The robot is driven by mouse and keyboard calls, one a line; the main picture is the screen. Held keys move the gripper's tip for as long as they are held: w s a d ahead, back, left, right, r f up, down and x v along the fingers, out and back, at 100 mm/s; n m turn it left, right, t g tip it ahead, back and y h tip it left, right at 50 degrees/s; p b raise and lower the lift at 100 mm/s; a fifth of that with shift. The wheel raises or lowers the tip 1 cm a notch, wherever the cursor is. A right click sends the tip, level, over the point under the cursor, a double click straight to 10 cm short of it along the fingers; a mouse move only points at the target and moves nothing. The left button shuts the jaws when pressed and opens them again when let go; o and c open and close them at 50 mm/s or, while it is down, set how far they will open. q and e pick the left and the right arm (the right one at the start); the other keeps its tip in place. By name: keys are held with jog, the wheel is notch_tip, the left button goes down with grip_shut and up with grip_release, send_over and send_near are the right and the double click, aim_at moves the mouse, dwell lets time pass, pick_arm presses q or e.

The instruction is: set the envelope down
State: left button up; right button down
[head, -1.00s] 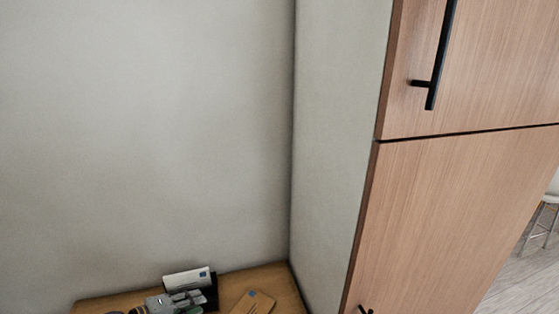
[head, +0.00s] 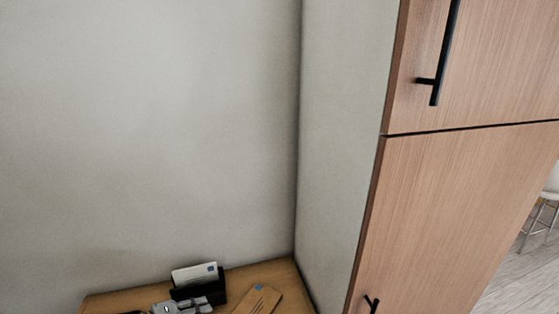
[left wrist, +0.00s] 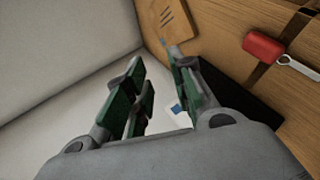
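A white envelope (head: 194,273) with a blue stamp stands upright in a black holder (head: 213,290) on the wooden table. In the left wrist view, part of the white envelope (left wrist: 178,109) shows past my fingers, with the black holder (left wrist: 240,100) beside it. My left gripper (left wrist: 160,82) is open, its green-padded fingers apart with nothing gripped between them. In the head view, my left gripper (head: 183,307) is just in front of the holder, cut off by the lower edge. A brown envelope (head: 259,299) lies flat to the right of the holder. My right gripper is not in view.
The wooden table top (head: 130,300) meets a plain wall behind and a tall wood cabinet (head: 450,200) to the right. In the left wrist view, a red object (left wrist: 263,47) with a metal piece lies on the table beyond the holder.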

pick_arm(q)
jog(key=s+d+f+m+g+y, duration=0.2)
jog(key=s+d+f+m+g, duration=0.1)
jog(key=s+d+m, duration=0.5)
jog(key=shift+s+a+r+m+g+y, duration=0.9)
jog(key=shift+s+a+y, duration=2.35)
jog(key=shift+s, duration=1.55)
notch_tip(320, 180, down, 33)
jog(key=s+g, duration=0.1)
jog(key=s, duration=0.1)
jog(key=s+a+f, duration=0.2)
jog(key=s+f, duration=0.8)
jog(key=s, duration=0.1)
jog(key=s+a+f+g+b, duration=0.1)
jog(key=s+a+f, duration=0.1)
jog(key=s+f, duration=0.9)
jog(key=shift+s+f+m+b, duration=0.3)
jog(key=shift+s, duration=0.15)
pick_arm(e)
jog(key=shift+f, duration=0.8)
